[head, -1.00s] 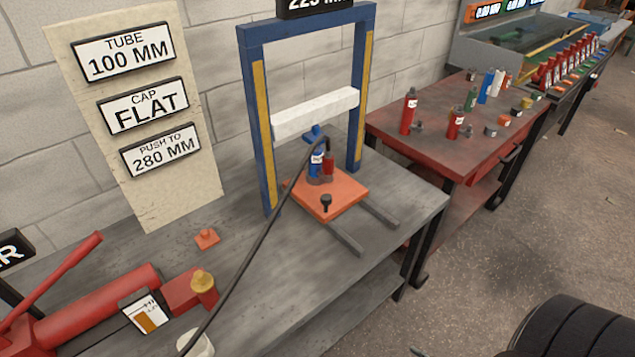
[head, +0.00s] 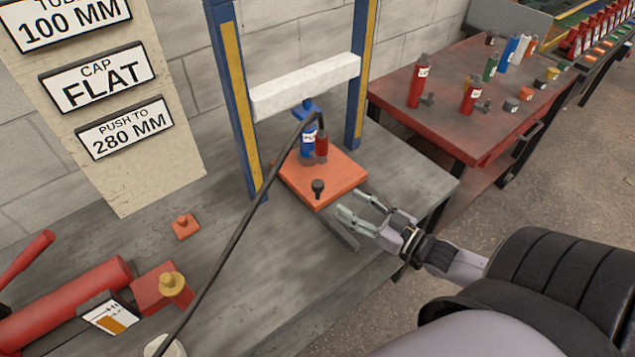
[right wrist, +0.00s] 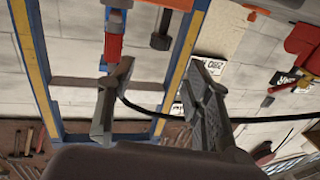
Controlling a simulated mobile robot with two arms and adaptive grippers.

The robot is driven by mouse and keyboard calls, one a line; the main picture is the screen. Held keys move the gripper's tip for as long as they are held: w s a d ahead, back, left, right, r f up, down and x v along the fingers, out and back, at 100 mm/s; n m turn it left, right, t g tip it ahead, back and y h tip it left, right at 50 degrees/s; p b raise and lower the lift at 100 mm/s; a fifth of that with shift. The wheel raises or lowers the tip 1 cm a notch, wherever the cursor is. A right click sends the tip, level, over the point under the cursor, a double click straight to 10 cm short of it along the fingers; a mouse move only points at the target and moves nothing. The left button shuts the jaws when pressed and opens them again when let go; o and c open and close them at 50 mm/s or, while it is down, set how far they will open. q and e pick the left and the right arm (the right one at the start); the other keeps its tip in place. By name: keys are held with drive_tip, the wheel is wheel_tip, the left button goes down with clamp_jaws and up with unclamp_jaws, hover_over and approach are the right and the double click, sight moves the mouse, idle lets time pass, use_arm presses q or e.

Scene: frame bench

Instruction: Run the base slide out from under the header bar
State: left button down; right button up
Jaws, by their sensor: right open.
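The base slide is an orange plate (head: 335,181) on the grey bench, reaching out in front of the blue frame. A black knob (head: 318,187) stands near its front corner. A blue jack (head: 308,143) with a white label and a red cylinder (head: 321,144) stand on the plate. The white header bar (head: 305,87) spans the frame above the jack's blue head. My right gripper (head: 352,203) is open and empty, just right of the plate's front corner and apart from the knob. In the right wrist view its open fingers (right wrist: 155,80) show upside-down surroundings, with the knob (right wrist: 160,40) beyond. My left gripper is out of view.
A black hose (head: 247,200) runs from the red cylinder across the bench. A rail (head: 335,233) lies ahead of the plate. A small orange piece (head: 186,226) and a red press (head: 70,300) are at left. A red table (head: 450,120) with canisters stands at right.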

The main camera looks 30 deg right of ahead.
sight(323, 187)
drive_tip(key=x, duration=1.1)
clamp_jaws()
idle(0.4)
